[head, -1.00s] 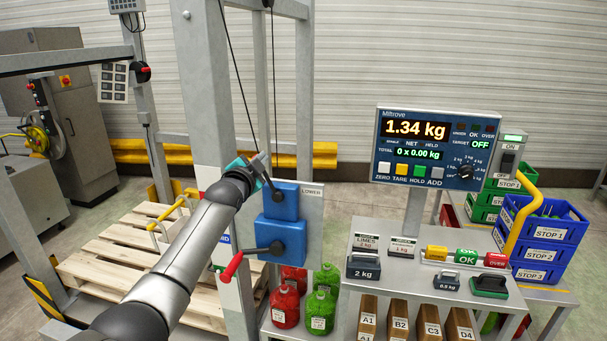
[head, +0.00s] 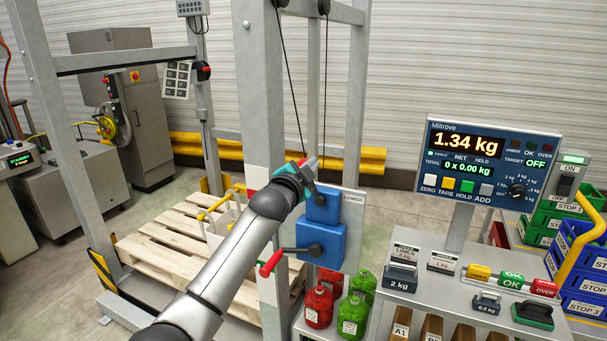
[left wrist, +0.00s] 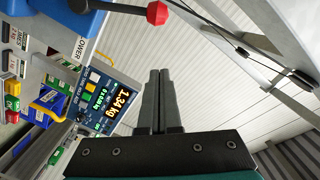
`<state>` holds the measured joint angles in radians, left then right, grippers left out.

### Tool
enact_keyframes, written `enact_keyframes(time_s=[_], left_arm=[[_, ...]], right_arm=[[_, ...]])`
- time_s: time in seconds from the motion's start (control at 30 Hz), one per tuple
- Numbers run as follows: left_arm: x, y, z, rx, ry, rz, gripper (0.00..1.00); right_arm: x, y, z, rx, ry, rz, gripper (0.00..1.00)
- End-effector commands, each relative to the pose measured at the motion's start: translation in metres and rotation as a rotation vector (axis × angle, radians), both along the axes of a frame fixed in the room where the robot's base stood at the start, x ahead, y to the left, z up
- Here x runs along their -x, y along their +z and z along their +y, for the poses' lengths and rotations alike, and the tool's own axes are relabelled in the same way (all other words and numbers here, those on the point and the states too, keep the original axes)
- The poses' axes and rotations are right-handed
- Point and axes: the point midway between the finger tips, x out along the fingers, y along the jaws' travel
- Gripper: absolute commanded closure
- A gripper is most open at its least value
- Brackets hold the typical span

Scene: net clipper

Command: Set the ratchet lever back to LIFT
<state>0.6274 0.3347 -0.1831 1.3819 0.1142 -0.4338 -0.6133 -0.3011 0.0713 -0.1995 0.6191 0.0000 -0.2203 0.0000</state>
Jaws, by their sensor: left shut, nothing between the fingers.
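The blue winch housing (head: 322,242) is fixed to the grey post, with a smaller blue ratchet block (head: 322,212) above it. The plate behind carries the word LOWER (head: 353,198) at its right. The ratchet lever rises up and left from the dark hub (head: 319,200); its upper part is largely hidden by my left gripper (head: 309,166). My left gripper is shut and empty, close by the lever. In the left wrist view, its fingers (left wrist: 158,100) are together, and a red knob (left wrist: 157,12) on a grey rod stands beyond them, apart. My right gripper is not in view.
A crank with a red handle (head: 271,263) sticks out left below my left gripper. The grey post (head: 262,120) and hanging cables are close by. A scale display (head: 488,163) and a table with weights stand right. A wooden pallet (head: 170,250) lies left.

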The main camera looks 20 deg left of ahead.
Motion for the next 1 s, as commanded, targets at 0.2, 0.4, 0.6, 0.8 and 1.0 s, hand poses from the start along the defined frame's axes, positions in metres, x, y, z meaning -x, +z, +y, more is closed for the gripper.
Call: enact_keyframes(time_s=[0.2, 0.4, 0.6, 0.8, 1.0], left_arm=[[0.025, 0.000, 0.001, -0.002, 0.001, 0.000, 1.00], [0.042, 0.000, 0.001, -0.003, 0.001, 0.001, 1.00], [0.050, 0.001, 0.001, -0.001, 0.002, 0.001, 1.00], [0.051, 0.001, 0.001, -0.001, 0.002, 0.001, 1.00], [0.051, 0.001, 0.001, -0.001, 0.002, 0.001, 1.00]], right_arm=[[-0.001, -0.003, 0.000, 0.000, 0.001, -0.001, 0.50], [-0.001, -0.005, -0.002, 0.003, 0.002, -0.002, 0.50], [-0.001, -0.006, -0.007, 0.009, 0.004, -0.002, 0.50], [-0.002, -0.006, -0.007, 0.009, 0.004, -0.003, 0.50], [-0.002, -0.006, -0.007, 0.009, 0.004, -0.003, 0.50]])
